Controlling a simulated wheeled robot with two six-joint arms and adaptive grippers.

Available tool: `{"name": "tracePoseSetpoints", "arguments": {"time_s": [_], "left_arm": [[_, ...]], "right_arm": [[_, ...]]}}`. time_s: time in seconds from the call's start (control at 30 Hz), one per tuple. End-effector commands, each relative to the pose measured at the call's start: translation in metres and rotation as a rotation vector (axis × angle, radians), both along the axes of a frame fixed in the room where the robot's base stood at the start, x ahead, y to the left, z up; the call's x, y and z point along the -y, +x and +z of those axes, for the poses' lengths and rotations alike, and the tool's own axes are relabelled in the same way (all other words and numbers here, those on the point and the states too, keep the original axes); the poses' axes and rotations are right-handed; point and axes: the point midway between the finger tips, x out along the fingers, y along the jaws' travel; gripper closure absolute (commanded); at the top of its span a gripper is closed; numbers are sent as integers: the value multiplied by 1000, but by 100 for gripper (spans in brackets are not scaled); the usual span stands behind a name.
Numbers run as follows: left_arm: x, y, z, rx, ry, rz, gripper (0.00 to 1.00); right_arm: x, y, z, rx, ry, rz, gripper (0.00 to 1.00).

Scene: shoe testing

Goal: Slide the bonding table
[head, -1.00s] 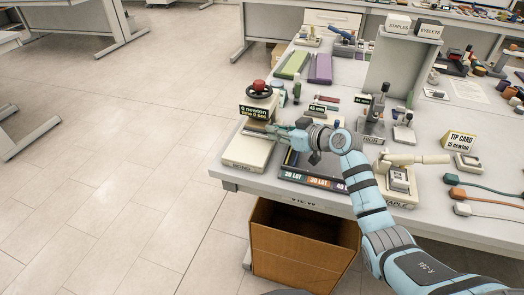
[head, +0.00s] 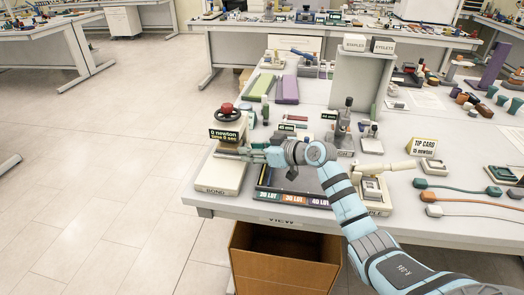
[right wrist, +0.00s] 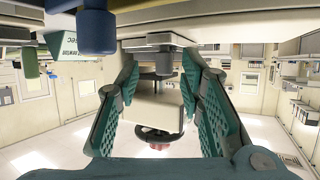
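The bonding press is a cream machine with a BOND label on its base (head: 217,176) and a red-topped black handwheel (head: 226,108). Its display (head: 226,134) reads 0 newton, time 0 sec. A narrow plate, apparently the bonding table (head: 228,151), shows below the display, partly hidden. My right gripper (head: 250,154) reaches in from the right, its fingertips close beside the press. In the right wrist view, which looks upside down, its teal fingers (right wrist: 158,100) are wide apart, with a pale block and the handwheel between them. I cannot tell whether they touch anything. My left gripper is out of view.
A dark lot tray (head: 266,190) lies right of the press, below my right wrist. A lever stapler (head: 372,190) and a grey press (head: 343,130) stand farther right. Green and purple blocks (head: 286,90) lie behind.

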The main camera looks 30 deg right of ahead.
Motion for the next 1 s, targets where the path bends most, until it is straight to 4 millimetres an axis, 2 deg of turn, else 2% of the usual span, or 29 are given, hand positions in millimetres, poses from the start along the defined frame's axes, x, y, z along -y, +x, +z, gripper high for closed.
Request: {"name": "tracePoseSetpoints", "arguments": {"time_s": [0.3, 0.4, 0.53, 1.0], "left_arm": [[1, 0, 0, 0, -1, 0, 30], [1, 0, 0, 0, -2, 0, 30], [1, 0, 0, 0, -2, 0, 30], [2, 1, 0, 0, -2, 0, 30]], "right_arm": [[34, -68, 30, -4, -10, 3, 65], [41, -81, 36, -4, -8, 1, 65], [42, -87, 39, -3, -2, 4, 65], [42, -87, 40, -3, -1, 2, 65]]}}
